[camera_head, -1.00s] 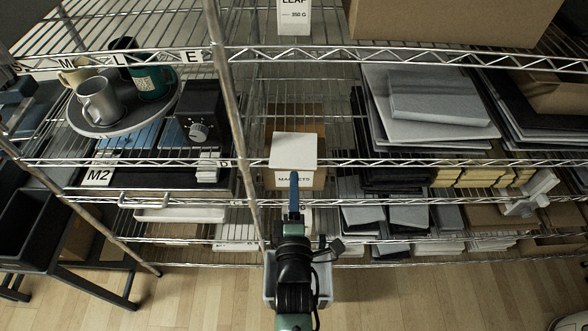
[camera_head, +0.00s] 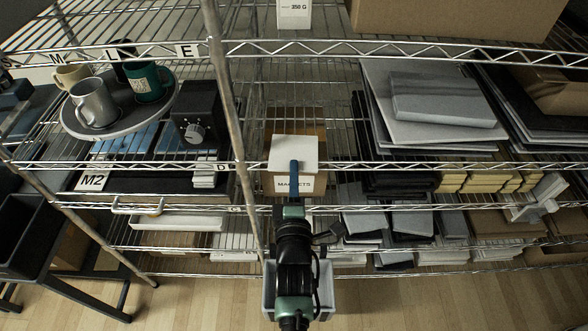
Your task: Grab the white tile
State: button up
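The white tile (camera_head: 292,149) lies on top of a cardboard box labelled "MAGNETS" (camera_head: 292,184) on the middle wire shelf. My gripper (camera_head: 294,168) shows as a narrow blue finger reaching up from the dark and green arm at the lower middle. Its tip overlaps the tile's front edge in the picture. The gripper is seen along one side, so I cannot tell whether its fingers are apart, or whether they touch the tile.
The metal shelf edge (camera_head: 400,166) runs across by the box. A shelf post (camera_head: 232,110) stands left of it. Grey tiles (camera_head: 445,97) are stacked at right. Mugs (camera_head: 96,102) stand on a round tray at left. A grey bin (camera_head: 326,290) is below my arm.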

grip_shut()
jog(key=shift+r, duration=0.1)
dwell(0.9)
notch_tip(320, 180, up, 2)
jog(key=shift+r+p, duration=0.2)
jog(key=shift+p, duration=0.8)
jog(key=s+r+p, duration=0.2)
jog(key=s+p, duration=0.2)
jog(key=s, duration=0.3)
jog(key=s+r+p, duration=0.3)
jog(key=s+p, duration=0.2)
jog(key=s, duration=0.2)
jog(key=shift+p, duration=0.3)
